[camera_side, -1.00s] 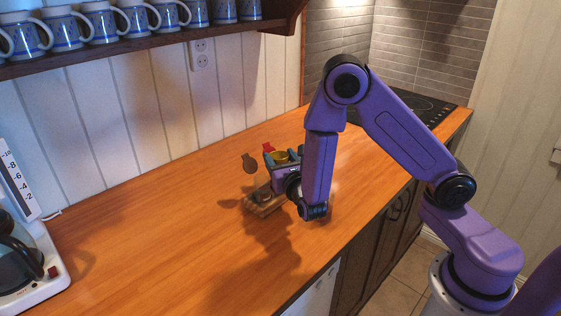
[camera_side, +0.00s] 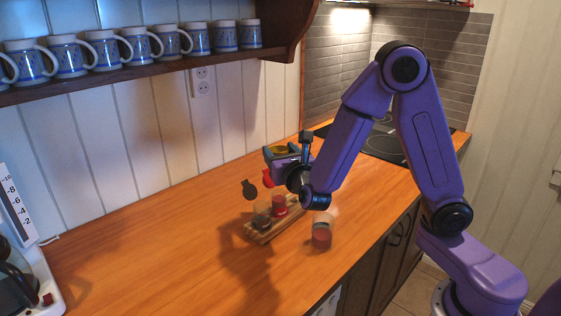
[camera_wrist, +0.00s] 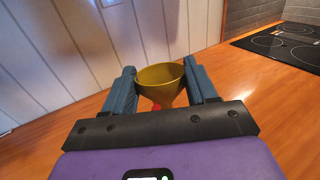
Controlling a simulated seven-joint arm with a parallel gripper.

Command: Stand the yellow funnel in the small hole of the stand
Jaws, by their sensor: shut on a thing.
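My gripper (camera_side: 284,152) is shut on the yellow funnel (camera_wrist: 160,82), its blue-grey fingers on either side of the cone. The funnel is upright, wide mouth up, in the wrist view; its spout is mostly hidden. In the side view only a little of the funnel (camera_side: 280,149) shows between the fingers. The wooden stand (camera_side: 266,236) lies on the counter below my gripper, with the funnel held above it. The stand carries a red item and dark upright pieces. I cannot make out its small hole.
A coffee maker (camera_side: 20,280) is at left, a cooktop (camera_wrist: 285,42) at right. The left counter is clear.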

